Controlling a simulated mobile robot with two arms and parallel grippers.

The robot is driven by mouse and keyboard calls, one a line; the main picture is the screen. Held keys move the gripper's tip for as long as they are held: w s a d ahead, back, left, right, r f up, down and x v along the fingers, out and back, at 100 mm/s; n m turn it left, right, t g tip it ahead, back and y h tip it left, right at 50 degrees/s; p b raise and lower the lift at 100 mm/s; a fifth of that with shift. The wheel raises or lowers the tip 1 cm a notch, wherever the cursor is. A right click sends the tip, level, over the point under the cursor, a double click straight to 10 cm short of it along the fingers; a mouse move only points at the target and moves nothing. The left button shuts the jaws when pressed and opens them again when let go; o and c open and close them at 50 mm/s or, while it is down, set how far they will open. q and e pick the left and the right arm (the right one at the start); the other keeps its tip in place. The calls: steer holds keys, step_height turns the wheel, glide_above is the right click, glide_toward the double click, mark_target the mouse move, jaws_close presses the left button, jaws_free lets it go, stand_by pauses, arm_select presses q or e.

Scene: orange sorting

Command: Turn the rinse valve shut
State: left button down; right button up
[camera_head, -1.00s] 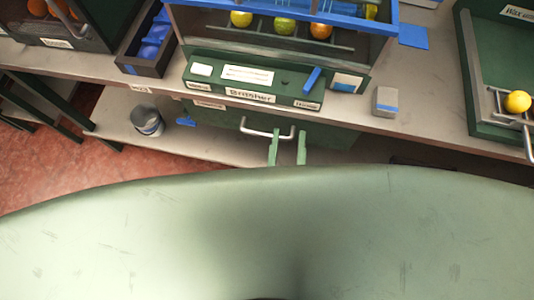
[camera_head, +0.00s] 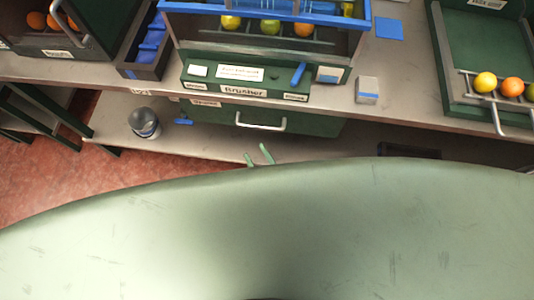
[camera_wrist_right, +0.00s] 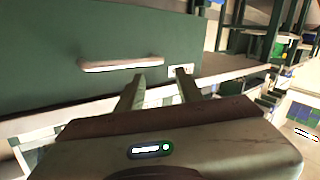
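A blue lever (camera_head: 298,73) slants on the sloped green panel labelled Brusher (camera_head: 243,90), above a small label too small to read. A small blue piece (camera_head: 183,121) juts out low at the left of the drawer below. I cannot tell for certain which is the rinse valve. My right gripper (camera_head: 258,155) is below the drawer's handle in the head view, well below the lever, fingers apart. In the right wrist view its open, empty fingers (camera_wrist_right: 160,85) point toward the green drawer front (camera_wrist_right: 60,45), whose handle is ahead to the left. My left gripper is not in view.
The drawer handle (camera_head: 260,123) sticks out below the bench edge. A grey can (camera_head: 145,122) stands on the lower shelf. A grey-and-blue block (camera_head: 367,90) sits on the bench. Fruit rests at a green tray (camera_head: 480,60) on the right.

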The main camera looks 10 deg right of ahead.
step_height(320, 180, down, 8)
steer(key=s+d+g, duration=0.1)
steer(key=d+g, duration=0.1)
steer(key=shift+d+r+g+p, duration=0.25)
steer(key=shift+g+p, duration=0.15)
steer(key=shift+p, duration=0.05)
steer(key=shift+s, duration=0.1)
